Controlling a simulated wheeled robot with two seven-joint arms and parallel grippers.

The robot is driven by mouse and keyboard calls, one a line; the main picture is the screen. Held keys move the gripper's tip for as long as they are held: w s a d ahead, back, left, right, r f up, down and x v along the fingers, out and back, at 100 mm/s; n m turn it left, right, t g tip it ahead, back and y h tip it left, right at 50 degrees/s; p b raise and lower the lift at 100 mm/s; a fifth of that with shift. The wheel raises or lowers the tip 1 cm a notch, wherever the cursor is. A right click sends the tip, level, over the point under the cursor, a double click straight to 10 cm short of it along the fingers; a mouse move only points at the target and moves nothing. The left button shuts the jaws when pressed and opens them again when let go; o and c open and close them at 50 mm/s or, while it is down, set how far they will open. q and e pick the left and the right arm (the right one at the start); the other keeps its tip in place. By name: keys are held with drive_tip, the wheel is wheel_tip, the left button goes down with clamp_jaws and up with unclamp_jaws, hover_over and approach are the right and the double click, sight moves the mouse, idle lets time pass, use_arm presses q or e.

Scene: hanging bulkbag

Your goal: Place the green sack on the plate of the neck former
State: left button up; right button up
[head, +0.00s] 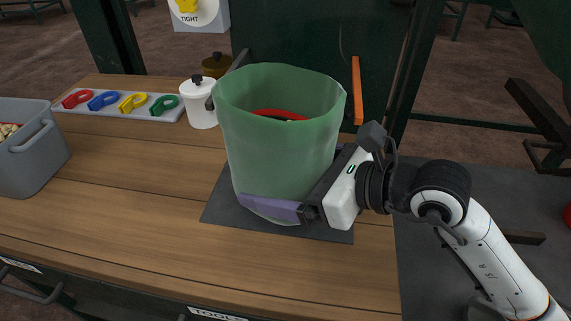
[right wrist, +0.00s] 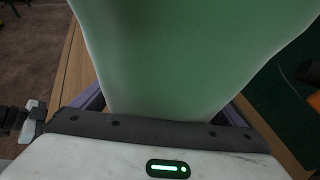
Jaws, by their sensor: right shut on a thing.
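The green sack (head: 278,150) stands upright and open-topped over the dark mat (head: 222,205) at the right end of the wooden table. Something red (head: 280,114) shows inside its mouth. My right gripper (head: 285,185) comes in from the right, low on the sack, shut on it with purple fingers on either side. In the right wrist view the sack (right wrist: 185,60) fills the space between the fingers. A pale curved edge shows under the sack's base; I cannot tell whether it is a plate or the sack's bottom. I cannot make out the neck former.
A white lidded pot (head: 202,103) stands close behind-left of the sack. A tray of coloured shackle shapes (head: 118,103) lies at the back left, and a grey bin (head: 28,150) at far left. An orange upright bar (head: 357,90) stands behind the sack. The front-left tabletop is clear.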

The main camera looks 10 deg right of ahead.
drive_tip(key=w, duration=0.1)
drive_tip(key=w+d, duration=0.1)
drive_tip(key=w, duration=0.1)
drive_tip(key=w+d, duration=0.1)
drive_tip(key=w, duration=0.1)
drive_tip(key=shift+r, duration=0.25)
drive_tip(key=shift+w+d+f, duration=0.1)
drive_tip(key=shift+w+f, duration=0.05)
drive_tip(key=shift+f, duration=0.65)
drive_tip(key=shift+f, duration=0.1)
drive_tip(key=o, duration=1.5)
drive_tip(key=shift+f, duration=0.2)
drive_tip(key=shift+r, duration=0.15)
drive_tip(key=b+v, duration=0.1)
drive_tip(key=v, duration=1)
drive_tip(key=shift+s+d+r, duration=0.25)
drive_tip(key=shift+s, duration=0.2)
